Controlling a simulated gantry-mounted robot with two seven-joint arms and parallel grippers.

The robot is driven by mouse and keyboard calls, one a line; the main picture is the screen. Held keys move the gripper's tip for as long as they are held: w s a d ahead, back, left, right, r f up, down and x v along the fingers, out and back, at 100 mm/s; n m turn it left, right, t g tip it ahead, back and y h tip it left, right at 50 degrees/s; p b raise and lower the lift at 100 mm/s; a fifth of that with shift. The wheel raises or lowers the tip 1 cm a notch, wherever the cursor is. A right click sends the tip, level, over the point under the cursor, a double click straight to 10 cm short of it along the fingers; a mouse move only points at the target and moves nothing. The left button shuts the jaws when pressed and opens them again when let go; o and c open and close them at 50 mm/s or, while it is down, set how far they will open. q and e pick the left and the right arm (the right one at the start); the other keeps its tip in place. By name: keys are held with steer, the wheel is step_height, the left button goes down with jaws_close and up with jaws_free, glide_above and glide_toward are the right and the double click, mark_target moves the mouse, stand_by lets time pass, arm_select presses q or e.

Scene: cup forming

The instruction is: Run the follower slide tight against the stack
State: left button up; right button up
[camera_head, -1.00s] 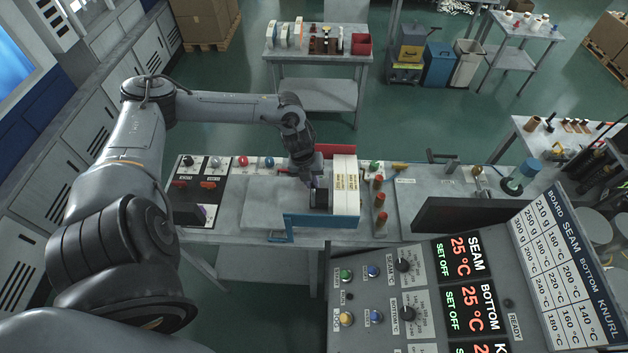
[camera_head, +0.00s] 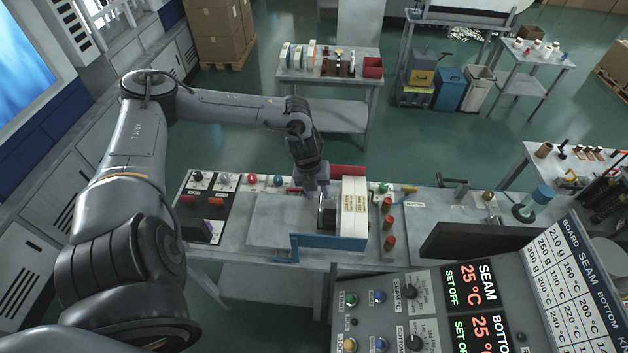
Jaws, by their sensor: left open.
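The stack (camera_head: 354,208) is a pale cream block of blanks with printed marks, standing upright between a blue side wall (camera_head: 325,242) and a red side wall (camera_head: 348,171). The follower slide appears as a small dark upright block (camera_head: 328,216) close at the left of the stack. Whether it touches the stack is too small to tell. My left gripper (camera_head: 317,192) is open, pointing down at the follower's upper left, and its fingers partly cover it. I cannot tell whether they touch it. My right gripper is not in view.
Red-brown cylinders (camera_head: 388,224) stand just right of the stack. A control console (camera_head: 430,310) fills the lower right.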

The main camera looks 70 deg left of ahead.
arm_select(q)
step_height(320, 180, up, 6)
steer(key=s, duration=0.1)
steer(key=shift+a+b, duration=0.25)
steer(key=shift+b, duration=0.15)
